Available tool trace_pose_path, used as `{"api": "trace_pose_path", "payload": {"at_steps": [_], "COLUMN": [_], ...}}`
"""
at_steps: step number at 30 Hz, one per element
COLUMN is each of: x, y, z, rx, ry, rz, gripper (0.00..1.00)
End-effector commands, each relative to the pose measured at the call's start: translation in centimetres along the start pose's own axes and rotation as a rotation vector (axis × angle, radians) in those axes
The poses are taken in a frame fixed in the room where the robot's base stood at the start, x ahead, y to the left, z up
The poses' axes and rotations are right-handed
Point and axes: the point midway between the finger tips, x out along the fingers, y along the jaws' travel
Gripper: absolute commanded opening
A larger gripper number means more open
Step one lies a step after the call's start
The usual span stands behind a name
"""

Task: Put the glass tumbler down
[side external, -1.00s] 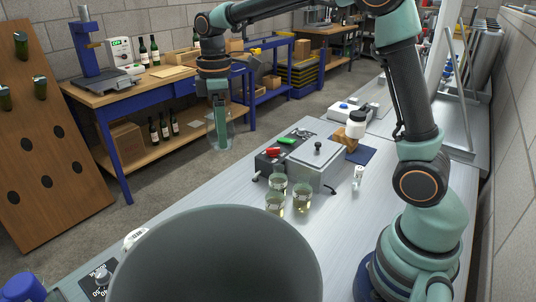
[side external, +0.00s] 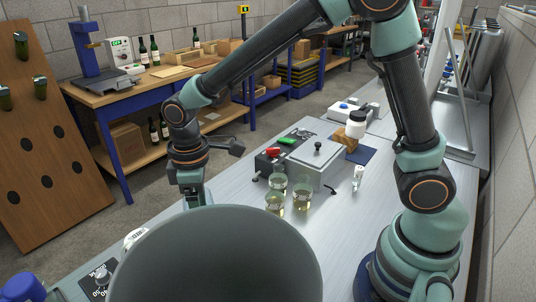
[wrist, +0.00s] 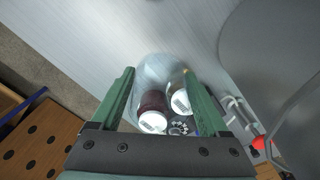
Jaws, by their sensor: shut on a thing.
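The clear glass tumbler (wrist: 158,66) is between the two green fingers of my gripper (wrist: 159,76) in the wrist view, and my gripper is shut on it. Through and below the glass I see a dark red-brown jar (wrist: 153,108) and a white-labelled item (wrist: 180,101). In the side view my gripper (side external: 196,198) points down near the left edge of the metal bench (side external: 225,185). The large grey vessel in the foreground hides its lower end and the tumbler there, so I cannot tell whether the tumbler touches anything.
A large grey vessel (side external: 215,250) fills the front; its side also shows in the wrist view (wrist: 265,45). Three glasses of pale liquid (side external: 302,196) stand by a grey lidded box (side external: 318,165). A dial unit (side external: 98,278) is front left. Bare bench shows ahead in the wrist view.

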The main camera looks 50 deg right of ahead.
Motion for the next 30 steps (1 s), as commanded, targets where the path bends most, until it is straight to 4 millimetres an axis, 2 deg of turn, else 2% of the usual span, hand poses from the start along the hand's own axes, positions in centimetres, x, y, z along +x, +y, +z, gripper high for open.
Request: {"api": "trace_pose_path", "payload": {"at_steps": [3,6,13,19,22,30], "x": [2.9,4.6,6.4,9.1,9.6,9.7], "y": [0.0,0.0,0.0,0.0,0.0,0.0], "z": [0.1,0.1,0.0,0.1,0.0,0.0], "rx": [0.000,0.000,-0.001,-0.001,-0.001,-0.001], "ry": [-0.006,-0.004,-0.001,-0.003,0.000,0.001], "rz": [-0.002,-0.002,0.000,-0.001,0.000,0.000], "gripper": [0.18,0.18,0.18,0.18,0.18,0.18]}}
